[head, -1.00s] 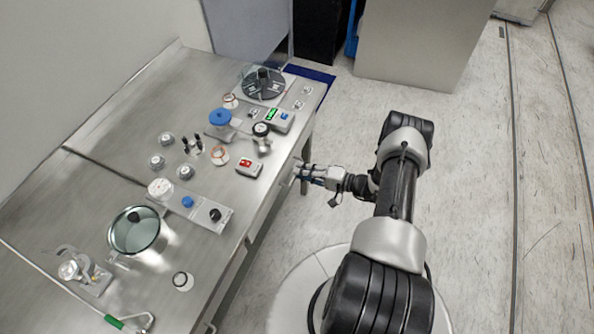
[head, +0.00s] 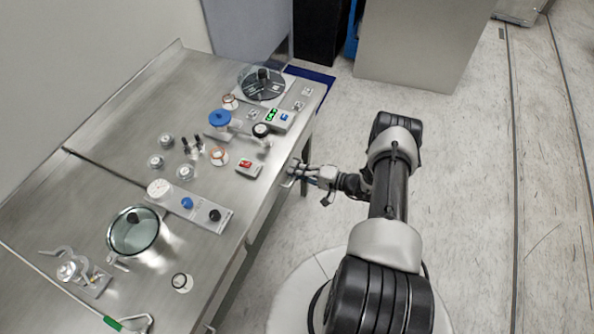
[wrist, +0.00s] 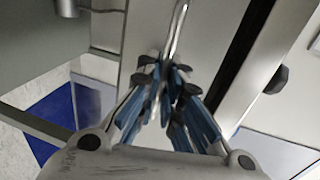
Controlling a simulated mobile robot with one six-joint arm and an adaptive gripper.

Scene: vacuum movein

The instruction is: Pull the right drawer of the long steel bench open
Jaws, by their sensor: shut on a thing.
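The long steel bench (head: 100,150) fills the left of the head view. Its right drawer is under the front edge, and its pale front (wrist: 212,35) shows in the wrist view. A bar handle (wrist: 176,30) runs down that front to my fingertips; one end of it also shows in the head view (head: 287,184). My gripper (head: 296,171) is at the bench's front edge. In the wrist view my gripper (wrist: 164,75) is shut on the handle. The fingers hide the gripped part. A dark gap lies right of the drawer front; I cannot tell whether the drawer is open.
The bench top holds a red-button box (head: 249,168), a balance with green display (head: 279,119), a blue-topped item (head: 220,119), a knob panel (head: 200,208) and a round glass-lidded vessel (head: 133,231). The floor (head: 465,200) right of my arm is clear.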

